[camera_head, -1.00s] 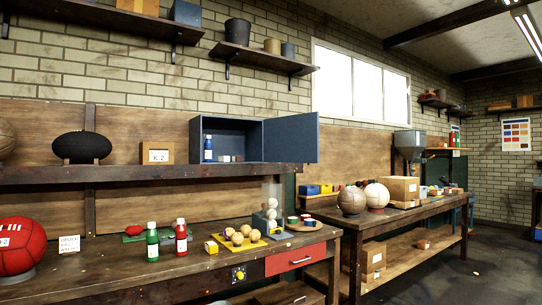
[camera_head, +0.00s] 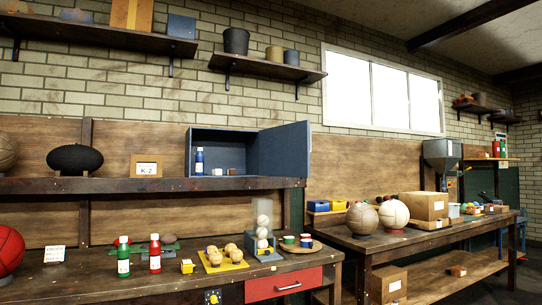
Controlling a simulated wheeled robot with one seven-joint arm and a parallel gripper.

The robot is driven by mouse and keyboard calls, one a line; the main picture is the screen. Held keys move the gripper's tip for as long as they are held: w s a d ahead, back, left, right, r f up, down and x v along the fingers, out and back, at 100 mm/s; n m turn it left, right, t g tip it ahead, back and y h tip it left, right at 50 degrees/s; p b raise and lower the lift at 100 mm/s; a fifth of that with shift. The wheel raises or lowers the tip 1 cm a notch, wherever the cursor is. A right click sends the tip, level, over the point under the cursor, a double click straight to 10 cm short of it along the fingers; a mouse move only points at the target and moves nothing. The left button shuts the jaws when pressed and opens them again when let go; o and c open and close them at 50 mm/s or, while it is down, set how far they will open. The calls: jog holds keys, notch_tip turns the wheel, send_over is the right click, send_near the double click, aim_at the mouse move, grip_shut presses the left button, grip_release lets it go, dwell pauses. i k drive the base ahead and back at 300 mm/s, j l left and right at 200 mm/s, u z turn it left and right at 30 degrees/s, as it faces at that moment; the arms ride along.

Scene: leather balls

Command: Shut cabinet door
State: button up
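A small dark blue cabinet (camera_head: 222,133) sits on the shelf above the workbench. Its door (camera_head: 285,150) is hinged on the right side and stands open, swung out toward the viewer and to the right. Inside the cabinet are a blue bottle with a white cap (camera_head: 199,161) and small light items (camera_head: 225,171). My gripper is not in view.
The shelf (camera_head: 130,185) runs above a workbench (camera_head: 120,285) with bottles, a yellow tray of balls (camera_head: 222,262) and a clear ball dispenser (camera_head: 263,235). A red drawer (camera_head: 284,284) faces front. A second table (camera_head: 440,235) with balls and boxes stands right. Dark floor shows at lower right.

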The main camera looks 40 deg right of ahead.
aim_at(286, 150)
jog(key=l+u, duration=0.15)
jog(key=l, duration=0.5)
jog(key=l+u, duration=0.1)
jog(key=l, duration=0.55)
jog(key=k+l+u, duration=0.15)
jog(key=l, duration=0.5)
jog(key=k+l+u, duration=0.15)
jog(key=l, duration=0.5)
jog(key=k+l, duration=0.1)
jog(key=l, duration=0.45)
jog(key=k+l, duration=0.1)
jog(key=l, duration=0.45)
jog(key=k+l, duration=0.1)
jog(key=l, duration=1)
jog(key=k+l, duration=0.1)
jog(key=k, duration=0.65)
